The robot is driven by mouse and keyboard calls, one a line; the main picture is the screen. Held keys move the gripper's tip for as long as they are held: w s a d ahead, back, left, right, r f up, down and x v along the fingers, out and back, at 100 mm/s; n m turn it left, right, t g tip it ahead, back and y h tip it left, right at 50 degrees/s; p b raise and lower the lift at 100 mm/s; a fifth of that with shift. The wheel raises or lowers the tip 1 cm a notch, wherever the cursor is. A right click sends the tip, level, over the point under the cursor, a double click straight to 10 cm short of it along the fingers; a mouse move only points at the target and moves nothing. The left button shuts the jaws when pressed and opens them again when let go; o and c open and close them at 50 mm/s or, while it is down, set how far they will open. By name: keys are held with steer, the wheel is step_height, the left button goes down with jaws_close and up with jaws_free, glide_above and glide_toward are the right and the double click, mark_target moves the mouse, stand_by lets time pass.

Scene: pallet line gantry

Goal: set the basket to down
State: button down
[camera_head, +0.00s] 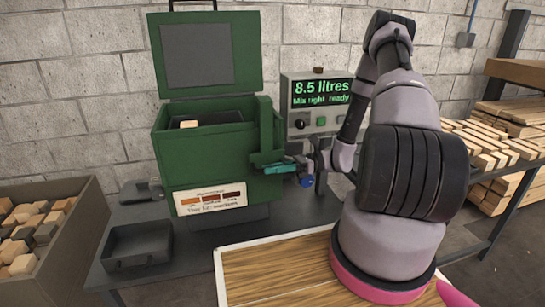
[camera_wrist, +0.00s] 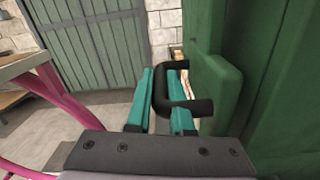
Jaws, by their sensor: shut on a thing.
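The green tank (camera_head: 165,165) stands on the bench with its lid (camera_head: 250,35) raised. The dark basket (camera_head: 228,117) shows in the tank's open top, with a pale wood block (camera_head: 188,124) in it. A green upright slide (camera_head: 266,125) runs along the tank's right side and also shows in the wrist view (camera_wrist: 215,95). My gripper (camera_head: 285,168) is at the lower part of this slide. In the wrist view, my gripper (camera_wrist: 160,95) has its teal fingers shut on the black bar handle (camera_wrist: 187,107) projecting from the slide. The basket's depth inside is hidden.
A display box (camera_head: 320,88) reading 8.5 litres stands behind my gripper. A black tray (camera_head: 138,243) sits at the bench's left front. A bin of wood blocks (camera_head: 85,225) is at left. Planks (camera_head: 500,140) lie on a rack at right. A wooden board (camera_head: 280,275) is in front.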

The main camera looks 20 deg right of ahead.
step_height(320, 180, down, 8)
steer(key=shift+f, duration=0.2)
steer(key=c, duration=0.8)
jaws_free()
steer(key=shift+d, duration=0.1)
steer(key=d, duration=1)
steer(key=shift+d, duration=0.35)
steer(key=shift+r, duration=0.1)
